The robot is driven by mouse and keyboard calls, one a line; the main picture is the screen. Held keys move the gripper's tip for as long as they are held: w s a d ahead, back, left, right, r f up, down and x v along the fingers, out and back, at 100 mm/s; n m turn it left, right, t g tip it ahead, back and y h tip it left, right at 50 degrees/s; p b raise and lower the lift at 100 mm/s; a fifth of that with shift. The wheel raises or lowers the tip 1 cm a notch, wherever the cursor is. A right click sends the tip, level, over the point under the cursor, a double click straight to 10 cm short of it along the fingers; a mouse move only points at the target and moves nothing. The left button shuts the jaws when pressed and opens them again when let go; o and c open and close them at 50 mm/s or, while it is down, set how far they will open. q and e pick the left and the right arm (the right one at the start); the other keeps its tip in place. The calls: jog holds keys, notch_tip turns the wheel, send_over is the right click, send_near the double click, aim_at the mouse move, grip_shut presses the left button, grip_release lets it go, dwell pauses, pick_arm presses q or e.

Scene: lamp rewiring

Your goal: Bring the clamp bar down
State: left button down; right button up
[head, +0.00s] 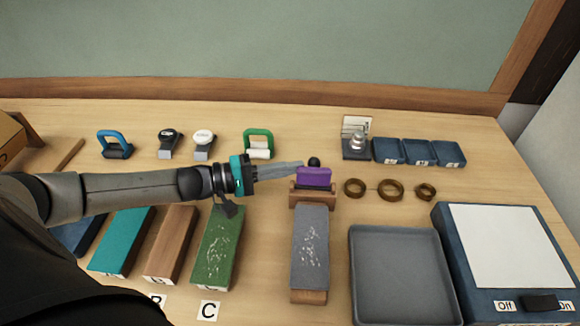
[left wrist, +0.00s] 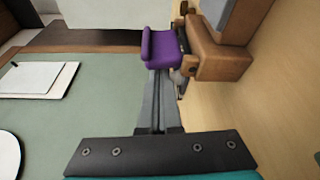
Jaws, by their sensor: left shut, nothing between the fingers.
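A purple bar (head: 314,177), which looks like the clamp bar, sits at the wooden clamp block (head: 312,196) at the head of a grey stone. A black knob (head: 314,162) rises just behind it. The bar also shows in the left wrist view (left wrist: 160,48), beside the brown block (left wrist: 222,58). My left gripper (head: 299,165) reaches in from the left, its grey fingers shut and empty. Its fingertips (left wrist: 165,72) are at the purple bar; I cannot tell whether they touch it. My right gripper is not in view.
The grey stone (head: 310,245) lies in front of the block, with an empty grey tray (head: 395,231) to its right. Several brown rings (head: 390,190) lie to the right of the block. A green block (head: 217,250) and a green-handled tool (head: 258,143) are near my left arm.

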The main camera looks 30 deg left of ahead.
aim_at(309, 175)
pick_arm(q)
jog(key=shift+s+d+r+m, duration=0.1)
jog(key=shift+s+r+m, duration=0.1)
jog(key=shift+m, duration=0.5)
jog(key=shift+s+d+r+m+t+h+p, duration=0.15)
jog(key=shift+m+t+h+p, duration=0.2)
jog(key=shift+m, duration=0.25)
jog(key=shift+s+r+p, duration=0.1)
jog(key=shift+s+p, duration=0.2)
jog(key=shift+p, duration=0.15)
jog(key=shift+s+d+p, duration=0.25)
jog(key=shift+s+p, duration=0.15)
jog(key=shift+p, duration=0.35)
jog(key=shift+s+d+p, duration=0.25)
jog(key=shift+s+p, duration=0.3)
jog(key=shift+s+d+f, duration=0.1)
jog(key=shift+s+f, duration=0.1)
jog(key=shift+f, duration=0.05)
jog(key=shift+r+p, duration=0.1)
jog(key=shift+p, duration=0.2)
